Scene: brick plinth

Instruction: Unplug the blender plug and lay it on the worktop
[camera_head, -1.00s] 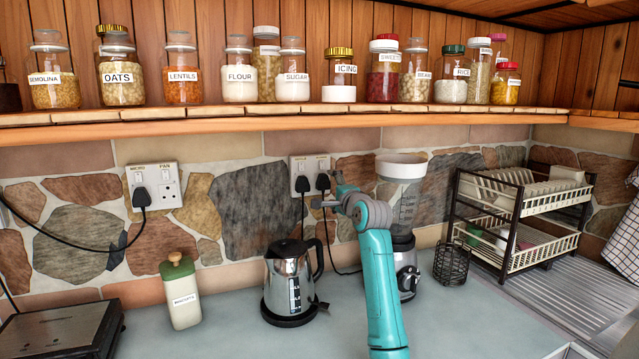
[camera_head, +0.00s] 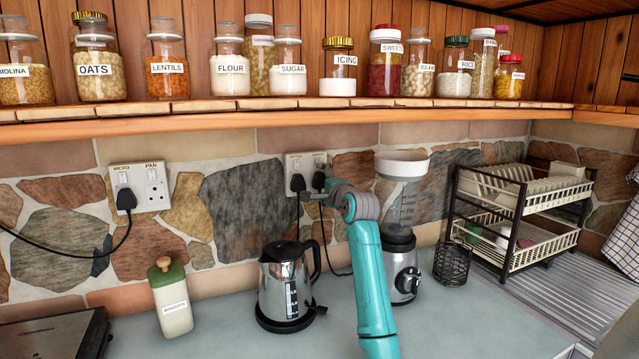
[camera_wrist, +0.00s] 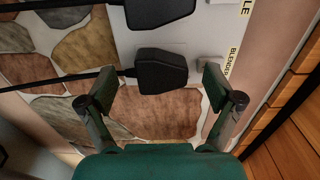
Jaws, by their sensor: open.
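The black blender plug (camera_wrist: 160,72) sits in the wall socket, beside the printed label BLENDER in the wrist view. In the head view it is the right-hand plug (camera_head: 318,181) of a pair, partly behind my arm. My gripper (camera_wrist: 158,90) is open and empty. Its two fingers stand on either side of the blender plug in the wrist view; no contact shows, and the depth is hard to judge. The blender (camera_head: 402,220) stands on the grey worktop (camera_head: 235,325), right of my arm.
A second black plug (camera_wrist: 158,10) sits close beside the blender plug. A kettle (camera_head: 285,285) stands below the socket, left of my arm. A biscuit jar (camera_head: 172,300) is further left. A wire basket (camera_head: 452,262) and dish rack (camera_head: 520,205) are right. A jar shelf (camera_head: 300,125) runs above.

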